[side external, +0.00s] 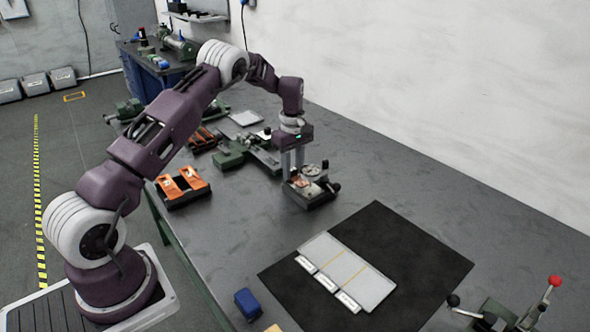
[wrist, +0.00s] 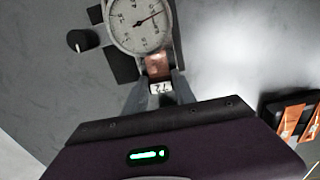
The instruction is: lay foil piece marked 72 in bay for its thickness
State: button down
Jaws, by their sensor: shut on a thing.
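The foil piece is a small copper strip (wrist: 158,65) with a white tag marked 72 (wrist: 161,88), seen in the wrist view. My gripper (wrist: 161,92) is shut on its tag end, and the copper end reaches to the dial gauge (wrist: 139,24). Whether the foil lies between the gauge's contacts is hidden by the dial. In the side view my gripper (side external: 293,174) points down at the gauge (side external: 313,171) on its dark base. The pale tray (side external: 347,272) has three bays parted by yellow lines, each with a white label too small to read. The bays look empty.
The tray lies on a black mat (side external: 410,250), to the right of the gauge. Orange-topped holders (side external: 183,185) and a green machine (side external: 240,152) stand left of the gauge. A blue block (side external: 248,303) sits near the front edge, and a red-knobbed lever device (side external: 520,315) at lower right.

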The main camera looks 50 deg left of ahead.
jog(key=shift+a, duration=0.7)
jog(key=shift+a, duration=0.1)
jog(key=shift+r, duration=3.5)
